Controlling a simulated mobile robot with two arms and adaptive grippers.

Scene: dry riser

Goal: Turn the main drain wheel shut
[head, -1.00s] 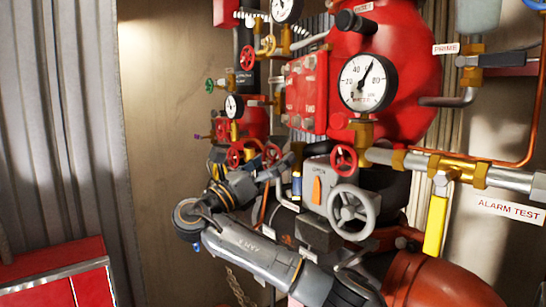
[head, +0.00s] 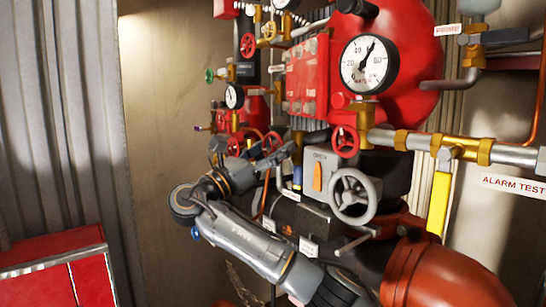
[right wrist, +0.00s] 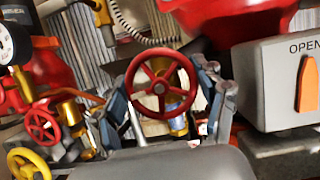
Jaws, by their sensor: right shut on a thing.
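A red handwheel (right wrist: 160,88) with spokes stands between the two fingers of my right gripper (right wrist: 168,92) in the right wrist view. The fingers close on it from left and right, and the gripper is shut on it. A brass stem and a blue-labelled part show behind it. In the head view my right gripper (head: 285,155) reaches in among the valves, and the red wheel (head: 272,142) shows partly behind it. No drain label is readable on this wheel. My left gripper is not in view.
A grey box with an orange lever (head: 318,177) marked OPEN and a grey handwheel (head: 355,196) stand right of the gripper. Another red wheel (head: 345,141) is above them. Smaller red (right wrist: 41,125) and yellow (right wrist: 29,164) wheels are at left in the wrist view.

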